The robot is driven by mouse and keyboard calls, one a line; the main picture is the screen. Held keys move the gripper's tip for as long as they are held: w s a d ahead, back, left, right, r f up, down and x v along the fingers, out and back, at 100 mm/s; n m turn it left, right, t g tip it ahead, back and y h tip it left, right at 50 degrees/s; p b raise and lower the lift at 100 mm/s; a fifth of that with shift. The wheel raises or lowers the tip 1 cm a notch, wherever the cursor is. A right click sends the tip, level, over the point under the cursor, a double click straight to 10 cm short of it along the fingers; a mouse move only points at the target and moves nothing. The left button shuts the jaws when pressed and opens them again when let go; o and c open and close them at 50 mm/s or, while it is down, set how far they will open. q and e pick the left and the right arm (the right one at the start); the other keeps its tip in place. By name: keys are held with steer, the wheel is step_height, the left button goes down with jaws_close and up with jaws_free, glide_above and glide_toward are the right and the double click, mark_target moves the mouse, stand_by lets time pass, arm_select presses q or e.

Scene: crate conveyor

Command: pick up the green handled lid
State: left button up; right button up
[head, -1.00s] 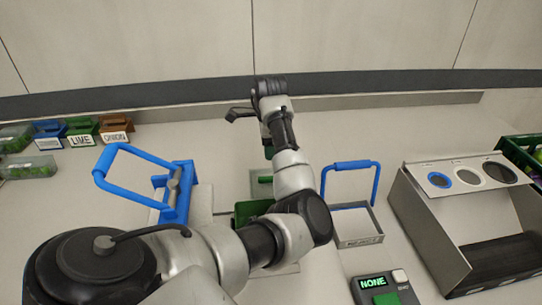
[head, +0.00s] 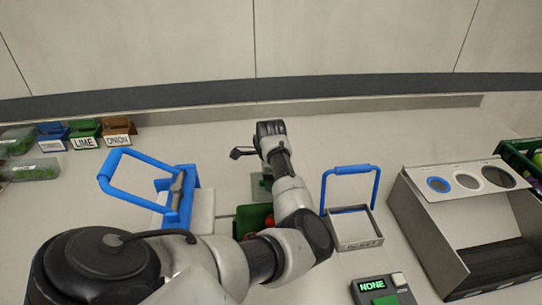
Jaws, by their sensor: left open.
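My left arm reaches in from the lower left, and its gripper (head: 265,178) is open and points down near the middle of the counter. A small green piece (head: 266,186) shows just below the wrist, beside a pale plate; it may be the green handled lid, but the wrist and forearm cover most of it and I cannot make out a handle. I cannot tell whether the fingers touch it. A green crate (head: 243,222) with red items inside stands just nearer, partly behind my forearm. My right gripper is not in view.
A blue-handled press-like frame (head: 178,205) stands left of the arm. A grey basket with a blue handle (head: 350,170) stands right. Farther right are a grey sorter with round holes (head: 435,225) and a panel reading NONE (head: 385,290). Labelled bins (head: 88,133) line the back left.

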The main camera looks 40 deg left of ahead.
arm_select(q)
steer(key=shift+c, duration=0.5)
jaws_close()
